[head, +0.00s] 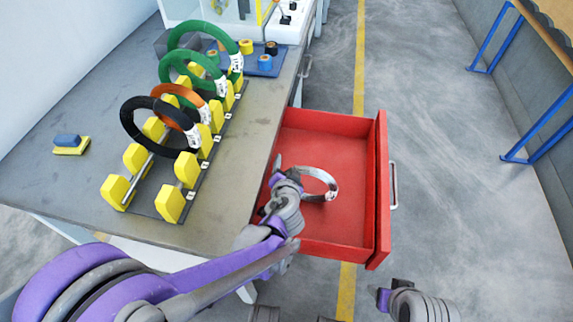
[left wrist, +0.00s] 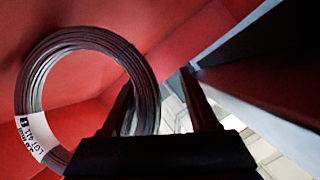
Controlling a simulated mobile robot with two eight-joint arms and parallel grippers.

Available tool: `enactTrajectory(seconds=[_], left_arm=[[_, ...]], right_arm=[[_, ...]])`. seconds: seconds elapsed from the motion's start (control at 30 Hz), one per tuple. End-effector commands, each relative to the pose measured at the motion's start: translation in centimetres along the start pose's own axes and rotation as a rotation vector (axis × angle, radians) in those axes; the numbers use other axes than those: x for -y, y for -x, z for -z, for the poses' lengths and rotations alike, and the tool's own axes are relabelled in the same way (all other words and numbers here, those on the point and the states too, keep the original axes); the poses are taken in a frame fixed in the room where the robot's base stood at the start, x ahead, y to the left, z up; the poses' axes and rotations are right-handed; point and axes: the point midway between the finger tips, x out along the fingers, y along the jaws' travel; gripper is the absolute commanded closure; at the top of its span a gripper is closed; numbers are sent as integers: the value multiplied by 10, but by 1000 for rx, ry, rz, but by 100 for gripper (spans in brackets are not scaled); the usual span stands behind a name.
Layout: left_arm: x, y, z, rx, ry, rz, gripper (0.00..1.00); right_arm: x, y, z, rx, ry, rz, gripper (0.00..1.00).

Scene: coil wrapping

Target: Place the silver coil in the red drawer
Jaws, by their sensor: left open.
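The silver coil (head: 329,178) is inside the open red drawer (head: 345,240), apparently lying on its floor near the middle. In the left wrist view the coil (left wrist: 24,88) is a ring of dark wire with a white label at its lower left. My left gripper (head: 280,174) is open at the coil's left side, over the drawer. In the left wrist view the left gripper (left wrist: 158,78) has its fingers apart; one overlaps the coil's right side. Whether they touch cannot be told. My right gripper (head: 384,297) is outside the drawer at lower right; its jaw opening is unclear.
The grey workbench (head: 60,190) carries a yellow-post rack (head: 170,203) with a black coil (head: 127,125), an orange coil and green coils. A blue-yellow block (head: 70,145) lies at its left. Open floor (head: 450,170) is right of the drawer.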

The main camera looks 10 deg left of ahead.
Motion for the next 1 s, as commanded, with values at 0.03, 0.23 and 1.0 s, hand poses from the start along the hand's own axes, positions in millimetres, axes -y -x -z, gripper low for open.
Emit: enactTrajectory(seconds=[0.03, 0.23, 1.0], left_arm=[[0, 9, 2, -2, -1, -1, 40], [1, 51, 2, -2, 0, -1, 40], [0, 116, 0, -1, 0, 0, 31]], right_arm=[[0, 4, 1, -1, 0, 0, 38], [0, 19, 5, -6, 0, 0, 38], [0, 39, 11, -14, 0, 0, 38]])
